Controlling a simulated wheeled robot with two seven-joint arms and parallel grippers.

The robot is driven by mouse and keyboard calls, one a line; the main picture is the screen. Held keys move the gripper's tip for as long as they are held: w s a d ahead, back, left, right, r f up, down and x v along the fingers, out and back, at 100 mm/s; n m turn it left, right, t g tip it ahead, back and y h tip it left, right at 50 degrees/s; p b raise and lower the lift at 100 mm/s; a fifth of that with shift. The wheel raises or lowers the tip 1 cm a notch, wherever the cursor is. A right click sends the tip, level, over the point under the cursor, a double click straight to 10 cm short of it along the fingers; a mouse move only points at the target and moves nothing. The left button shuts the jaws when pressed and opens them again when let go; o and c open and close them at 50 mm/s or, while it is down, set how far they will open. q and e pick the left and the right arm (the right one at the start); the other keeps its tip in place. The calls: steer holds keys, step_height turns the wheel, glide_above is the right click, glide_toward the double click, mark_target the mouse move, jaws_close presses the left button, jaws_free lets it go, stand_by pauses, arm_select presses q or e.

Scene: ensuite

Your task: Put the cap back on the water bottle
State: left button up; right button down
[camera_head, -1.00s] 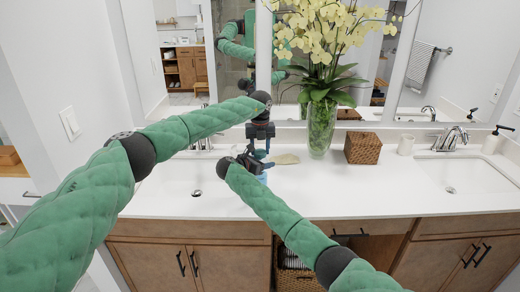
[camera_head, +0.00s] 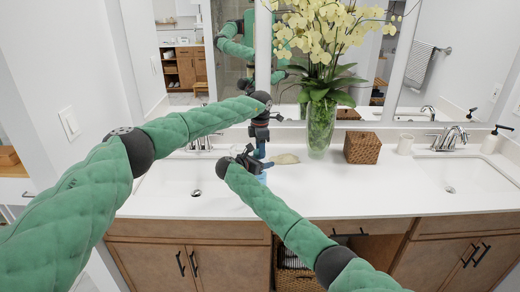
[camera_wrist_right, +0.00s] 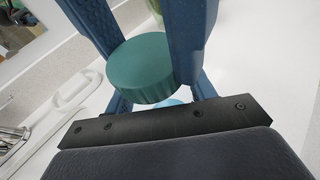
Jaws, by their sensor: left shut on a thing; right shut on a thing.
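The teal ridged cap (camera_wrist_right: 140,68) shows in the right wrist view between blue fingers that come down from the top. My left gripper (camera_head: 261,150) points down in the head view and is shut on this cap. Pale blue of the water bottle (camera_head: 262,178) shows below the grippers; a small bit also shows under the cap in the right wrist view (camera_wrist_right: 176,102). My right gripper (camera_head: 254,163) comes in low from the side, below the left one, and is shut on the bottle. The grippers hide most of the bottle, and whether the cap touches its neck cannot be seen.
The white counter (camera_head: 320,195) is clear in front. A beige dish (camera_head: 286,159), a glass vase of flowers (camera_head: 321,125) and a woven box (camera_head: 362,148) stand to the right. Sinks lie on both sides, with a faucet (camera_head: 199,143) behind the left one. The mirror is behind.

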arm_select(q)
steer(key=shift+w+a+r+m, duration=0.1)
steer(key=shift+m, duration=0.45)
steer(key=shift+w+a+m, duration=0.1)
steer(key=shift+m, duration=0.45)
steer(key=o, duration=1)
steer(key=shift+o, duration=0.4)
steer(key=shift+s, duration=0.1)
steer(key=shift+d, duration=0.1)
steer(key=shift+r, duration=2.15)
steer(key=shift+c, duration=0.4)
